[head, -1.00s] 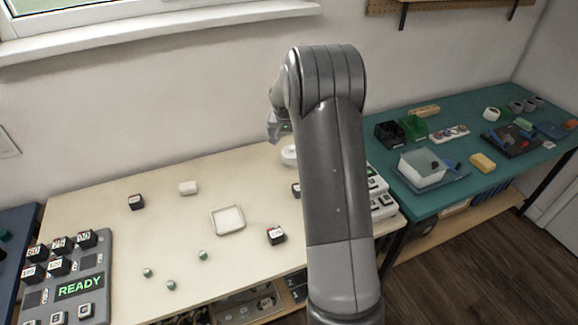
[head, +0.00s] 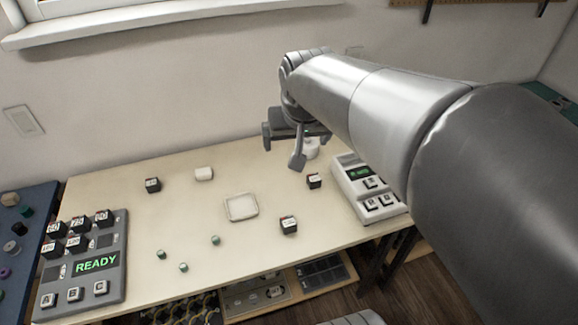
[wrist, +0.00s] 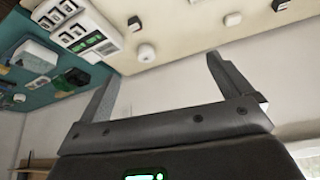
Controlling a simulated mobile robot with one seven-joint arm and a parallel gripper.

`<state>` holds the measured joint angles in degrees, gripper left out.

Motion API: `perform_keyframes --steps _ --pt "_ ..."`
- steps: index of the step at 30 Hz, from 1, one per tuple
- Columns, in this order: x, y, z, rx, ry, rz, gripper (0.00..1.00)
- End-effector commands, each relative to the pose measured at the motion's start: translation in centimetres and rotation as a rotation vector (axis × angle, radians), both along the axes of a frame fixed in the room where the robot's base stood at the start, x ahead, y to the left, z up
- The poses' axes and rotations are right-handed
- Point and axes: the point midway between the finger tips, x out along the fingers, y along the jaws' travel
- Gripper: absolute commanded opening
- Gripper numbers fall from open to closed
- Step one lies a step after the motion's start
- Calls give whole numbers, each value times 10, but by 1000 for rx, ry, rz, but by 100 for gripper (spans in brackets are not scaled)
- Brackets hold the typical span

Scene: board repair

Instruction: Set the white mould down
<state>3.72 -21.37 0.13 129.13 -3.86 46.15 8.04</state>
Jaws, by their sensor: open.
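Which piece is the white mould is not certain. A small white round piece (head: 312,149) stands at the back right of the cream table, partly hidden behind my gripper. It also shows in the wrist view (wrist: 146,53), beyond the fingers and apart from them. A white rounded block (head: 204,174) lies at the back middle of the table. A shallow white square tray (head: 241,207) lies near the table's middle. My gripper (head: 283,152) is open and empty above the table's back edge. Its two spread fingers show in the wrist view (wrist: 163,72) with nothing between them.
Dark labelled cubes (head: 289,225) and small green pieces (head: 215,240) are spread on the cream table (head: 120,195). A grey READY panel (head: 97,264) is at left, a white keyed device (head: 364,187) at right. The wall is close behind; open table lies left of the tray.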

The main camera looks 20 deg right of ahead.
Motion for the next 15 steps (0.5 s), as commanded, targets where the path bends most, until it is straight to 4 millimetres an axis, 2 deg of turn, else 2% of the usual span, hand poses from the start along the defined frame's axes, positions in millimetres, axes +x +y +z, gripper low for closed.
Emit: perform_keyframes --steps 1,6,10,15 --pt "-19 6 2 0 -11 21 96" --pt "-74 20 -2 0 -22 92 96" --pt "-104 28 -9 1 -30 136 96" --pt "-123 32 -15 0 -34 165 96"
